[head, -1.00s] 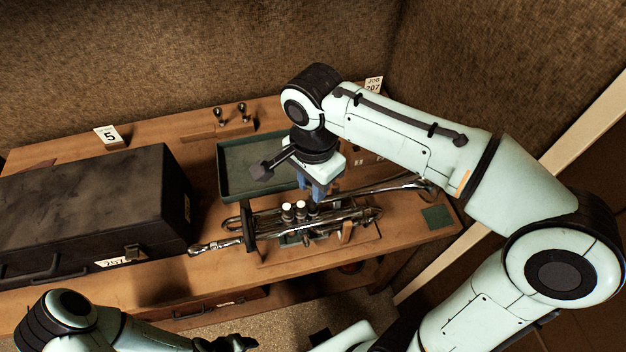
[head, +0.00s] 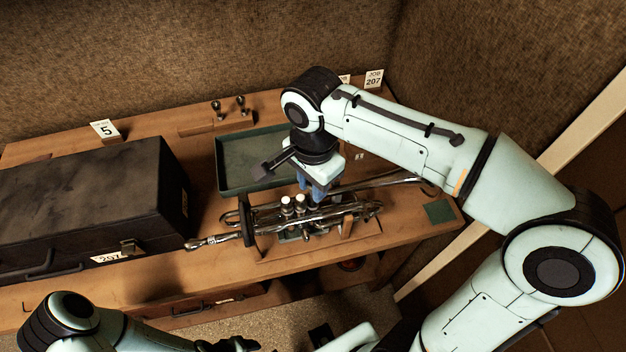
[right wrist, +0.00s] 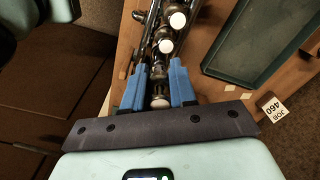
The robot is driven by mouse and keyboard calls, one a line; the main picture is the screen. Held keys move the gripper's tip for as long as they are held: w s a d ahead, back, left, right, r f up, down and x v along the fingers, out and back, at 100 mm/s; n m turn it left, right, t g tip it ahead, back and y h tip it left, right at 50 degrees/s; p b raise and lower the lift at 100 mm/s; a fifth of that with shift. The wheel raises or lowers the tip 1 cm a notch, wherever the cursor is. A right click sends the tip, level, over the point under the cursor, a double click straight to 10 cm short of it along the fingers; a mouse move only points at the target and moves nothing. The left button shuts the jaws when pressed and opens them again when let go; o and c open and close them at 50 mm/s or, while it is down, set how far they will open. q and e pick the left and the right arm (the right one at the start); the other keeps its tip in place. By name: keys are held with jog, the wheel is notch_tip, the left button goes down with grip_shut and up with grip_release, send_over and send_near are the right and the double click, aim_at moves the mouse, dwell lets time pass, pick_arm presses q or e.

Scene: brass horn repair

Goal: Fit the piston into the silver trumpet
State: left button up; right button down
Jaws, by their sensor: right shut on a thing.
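My right gripper (head: 314,196) is over the valve row, just right of these caps. Its blue fingers (right wrist: 160,88) are shut on the piston (right wrist: 160,102), in line with the two caps. The fingers hide how far the piston sits in the casing. My left gripper (head: 238,344) is at the bottom edge, away from the trumpet, its jaws unclear.
A green tray (head: 226,187) lies behind the trumpet. A large dark case (head: 90,200) fills the bench's left side. Two small dark-topped parts (head: 229,106) stand in a wooden block at the back. A green pad (head: 439,212) lies at the right end of the bench.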

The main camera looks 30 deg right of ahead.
pick_arm(q)
jog(key=shift+s+f, duration=0.15)
jog(key=shift+f, duration=0.1)
pick_arm(e)
jog(key=shift+f, duration=0.3)
jog(key=c, duration=0.8)
grip_release()
notch_tip(320, 180, up, 13)
jog(key=p, duration=0.2)
jog(key=shift+r+p, duration=0.2)
jog(key=shift+p, duration=0.2)
pick_arm(q)
jog(key=w+r, duration=0.1)
jog(key=r, duration=0.1)
jog(key=w+r, duration=0.2)
jog(key=shift+w, duration=0.1)
pick_arm(e)
jog(key=shift+s, duration=0.1)
